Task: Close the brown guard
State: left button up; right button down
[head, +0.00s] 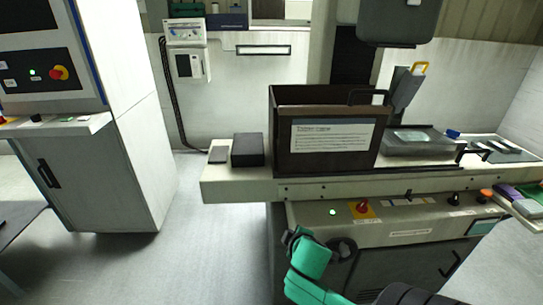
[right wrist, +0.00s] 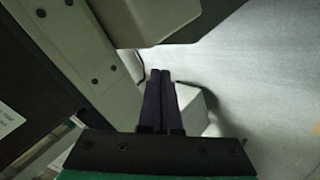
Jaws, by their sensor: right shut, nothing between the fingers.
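The brown guard (head: 282,135) is a dark brown, box-like cover with a white label on its front and a dark handle (head: 368,92) at its upper right. It stands on the pale machine bench, left of a grey worktank area (head: 415,143) that is uncovered. My right gripper (right wrist: 161,74) is shut and empty, pointing forward in the right wrist view. In the head view my green right arm is low in front of the machine, below the bench and apart from the guard; its fingers are hard to make out there. My left gripper is not in view.
The bench edge (head: 240,188) juts out above my right arm. A control strip with a red knob (head: 363,207) runs below it. A black box (head: 247,150) sits left of the guard. A control cabinet (head: 100,170) stands left; the floor (head: 215,230) between is clear.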

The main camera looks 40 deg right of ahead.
jog(key=w+r+n+t, duration=0.4)
jog(key=r+n, duration=0.1)
jog(key=r, duration=0.6)
jog(key=w+r+n+t, duration=0.4)
jog(key=r+t, duration=0.1)
jog(key=r, duration=0.6)
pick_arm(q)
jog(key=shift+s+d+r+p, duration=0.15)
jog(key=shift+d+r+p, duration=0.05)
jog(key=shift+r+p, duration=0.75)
pick_arm(e)
jog(key=w+d, duration=0.6)
jog(key=d, duration=0.1)
jog(key=shift+w, duration=0.4)
jog(key=shift+r, duration=0.1)
